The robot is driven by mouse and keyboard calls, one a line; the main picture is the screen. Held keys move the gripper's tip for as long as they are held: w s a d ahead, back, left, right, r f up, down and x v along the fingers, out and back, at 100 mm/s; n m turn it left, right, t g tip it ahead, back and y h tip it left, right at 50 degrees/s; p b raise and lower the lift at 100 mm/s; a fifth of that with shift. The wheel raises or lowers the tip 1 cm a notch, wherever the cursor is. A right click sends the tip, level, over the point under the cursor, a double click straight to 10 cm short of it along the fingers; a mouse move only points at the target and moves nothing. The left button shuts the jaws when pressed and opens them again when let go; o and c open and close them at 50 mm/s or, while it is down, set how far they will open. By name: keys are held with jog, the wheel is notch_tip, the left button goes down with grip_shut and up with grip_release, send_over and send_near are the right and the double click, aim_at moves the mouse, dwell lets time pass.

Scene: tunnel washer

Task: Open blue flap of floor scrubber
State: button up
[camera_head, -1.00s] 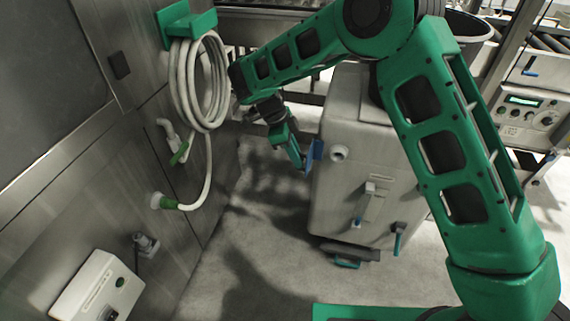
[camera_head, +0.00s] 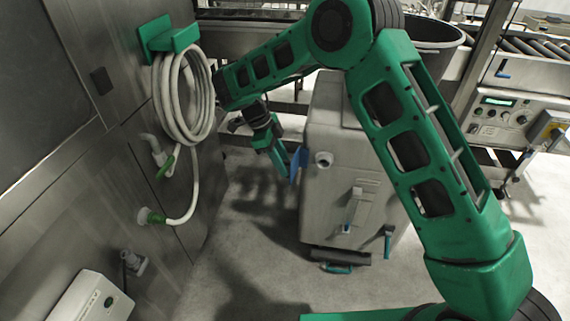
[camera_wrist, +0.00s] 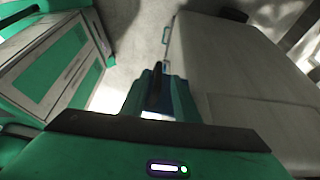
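The floor scrubber (camera_head: 345,185) is a pale grey boxy body standing on the floor at the centre in the head view. Its blue flap (camera_head: 299,163) stands out from the left edge of the front face, beside a round white port (camera_head: 323,159) that is uncovered. My gripper (camera_head: 284,160) points down and right at the flap's left side, touching or very close to it. In the wrist view, the teal fingers (camera_wrist: 160,95) are close together beside the grey scrubber body (camera_wrist: 230,75). Whether they pinch the flap is not clear.
A coiled white hose (camera_head: 183,95) hangs on the steel wall at left from a green holder (camera_head: 168,38). A grey box (camera_head: 85,298) is at lower left. A roller conveyor (camera_head: 525,48) and control panel (camera_head: 500,113) are at right. The floor before the scrubber is clear.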

jog(key=shift+s+a+r, duration=0.1)
jog(key=shift+a, duration=0.1)
jog(key=v, duration=1)
jog(key=shift+r, duration=0.3)
